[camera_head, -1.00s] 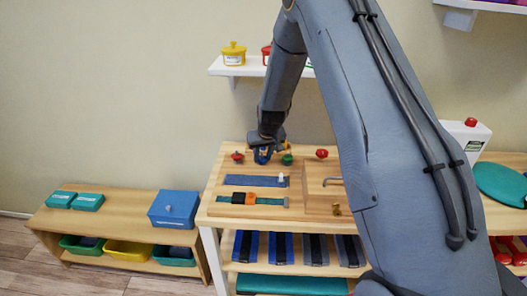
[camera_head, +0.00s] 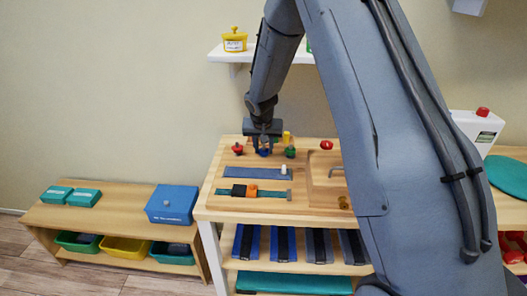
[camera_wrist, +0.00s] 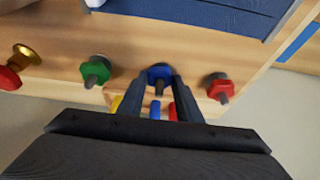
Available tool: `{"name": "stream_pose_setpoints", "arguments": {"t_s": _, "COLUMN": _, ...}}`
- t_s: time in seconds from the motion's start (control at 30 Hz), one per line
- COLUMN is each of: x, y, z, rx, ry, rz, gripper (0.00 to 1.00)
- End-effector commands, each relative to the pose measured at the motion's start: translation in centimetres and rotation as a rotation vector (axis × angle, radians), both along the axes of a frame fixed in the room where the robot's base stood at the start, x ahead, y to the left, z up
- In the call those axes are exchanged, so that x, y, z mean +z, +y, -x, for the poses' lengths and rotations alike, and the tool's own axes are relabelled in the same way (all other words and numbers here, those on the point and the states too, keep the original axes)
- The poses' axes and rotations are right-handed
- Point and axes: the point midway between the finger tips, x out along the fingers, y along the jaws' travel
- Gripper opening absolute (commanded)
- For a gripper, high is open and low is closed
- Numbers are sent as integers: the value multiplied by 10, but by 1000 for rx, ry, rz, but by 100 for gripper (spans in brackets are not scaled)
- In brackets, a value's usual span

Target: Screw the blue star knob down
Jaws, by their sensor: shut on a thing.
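The blue star knob (camera_wrist: 160,73) sits on a wooden board, between a green knob (camera_wrist: 95,71) and a red knob (camera_wrist: 220,87) in the wrist view. My gripper (camera_wrist: 160,85) has one finger on each side of the blue knob and is shut on it. In the head view my gripper (camera_head: 263,146) reaches down from above onto the blue knob (camera_head: 264,153), which is mostly hidden by the fingers. A threaded stem shows at the green and red knobs. How far the blue knob is down its stem I cannot tell.
In the head view the red knob (camera_head: 238,148) and green knob (camera_head: 290,151) stand close on both sides. A blue strip (camera_head: 250,173) and a buckled strap (camera_head: 222,191) lie nearer the front. A yellow piece (camera_head: 287,136) stands just behind.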

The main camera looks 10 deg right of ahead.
Motion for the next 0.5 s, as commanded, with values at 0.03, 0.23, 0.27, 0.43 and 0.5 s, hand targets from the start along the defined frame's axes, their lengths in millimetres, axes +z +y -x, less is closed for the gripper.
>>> {"name": "stream_pose_setpoints", "arguments": {"t_s": 0.03, "x": 1, "y": 0, "z": -1, "rx": -5, "ry": -2, "rz": 0, "gripper": 9}}
{"name": "stream_pose_setpoints", "arguments": {"t_s": 0.23, "x": 1, "y": 0, "z": -1, "rx": -10, "ry": -2, "rz": 0, "gripper": 9}}
{"name": "stream_pose_setpoints", "arguments": {"t_s": 0.27, "x": 1, "y": 0, "z": -1, "rx": -11, "ry": -2, "rz": -1, "gripper": 9}}
{"name": "stream_pose_setpoints", "arguments": {"t_s": 0.43, "x": 2, "y": 0, "z": -1, "rx": -11, "ry": -2, "rz": -1, "gripper": 9}}
{"name": "stream_pose_setpoints", "arguments": {"t_s": 0.5, "x": 2, "y": 0, "z": -1, "rx": -11, "ry": -2, "rz": -1, "gripper": 35}}
